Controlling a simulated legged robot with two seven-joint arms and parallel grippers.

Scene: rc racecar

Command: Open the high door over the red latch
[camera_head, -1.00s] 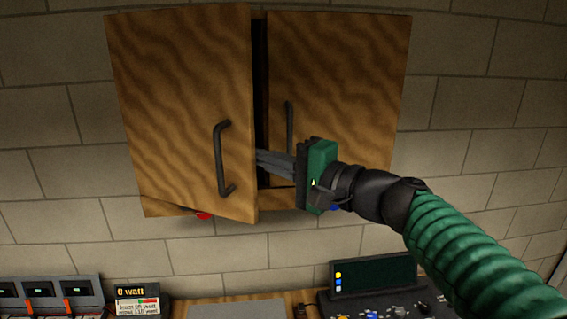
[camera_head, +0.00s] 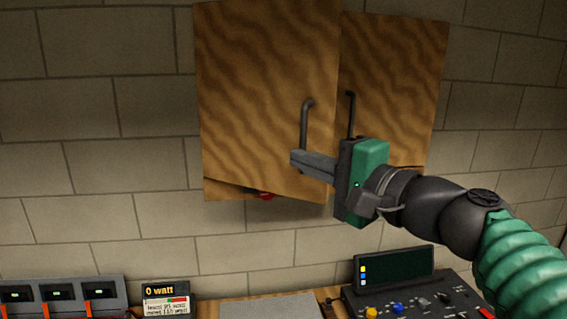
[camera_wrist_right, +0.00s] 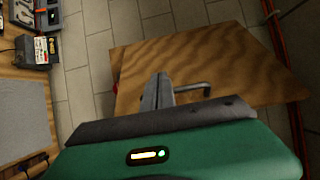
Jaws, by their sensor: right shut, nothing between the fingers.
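The left cabinet door (camera_head: 265,85) stands ajar, its right edge out from the wall and overlapping the right door (camera_head: 395,80). A red latch (camera_head: 265,196) peeks out under the left door's bottom edge. The left door has a dark bar handle (camera_head: 305,125). My right gripper (camera_head: 296,159) is shut and empty, its fingers in front of this door and covering the handle's lower end. Whether they touch is unclear. In the right wrist view, the closed fingertips (camera_wrist_right: 159,82) point at the wood panel (camera_wrist_right: 210,55) beside a handle (camera_wrist_right: 190,90). My left gripper is out of view.
The right door has its own dark handle (camera_head: 350,112). Below are a dark control panel with a screen (camera_head: 395,268), a "0 watt" sign (camera_head: 166,300) and grey devices (camera_head: 60,297). The brick wall left of the cabinet is clear.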

